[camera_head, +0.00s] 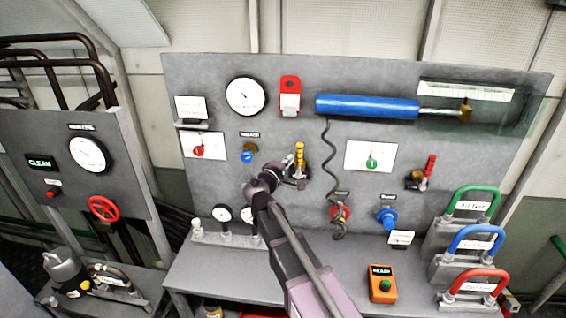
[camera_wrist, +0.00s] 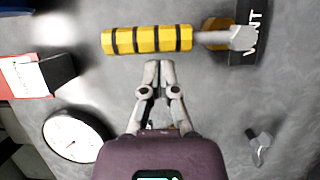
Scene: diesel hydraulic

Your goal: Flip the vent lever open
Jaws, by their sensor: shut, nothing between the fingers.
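The vent lever (camera_head: 299,155) has a yellow handle with black bands and stands upright on the grey panel in the head view. In the wrist view the yellow handle (camera_wrist: 147,40) lies across the top, joined by a metal stem to a pivot beside a dark VENT label (camera_wrist: 248,45), partly cut off. My gripper (camera_wrist: 159,66) is shut and empty, its fingertips just below the handle in that view; I cannot tell whether they touch it. In the head view my gripper (camera_head: 299,183) is at the lever's lower end and partly hides its base.
A coiled dark hose (camera_head: 327,165) hangs close to the right of the lever. A blue cylinder (camera_head: 367,107) is above right, a round gauge (camera_head: 246,96) above left. A red-handled lever (camera_head: 428,170) stands farther right. An orange box (camera_head: 382,284) is on the bench.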

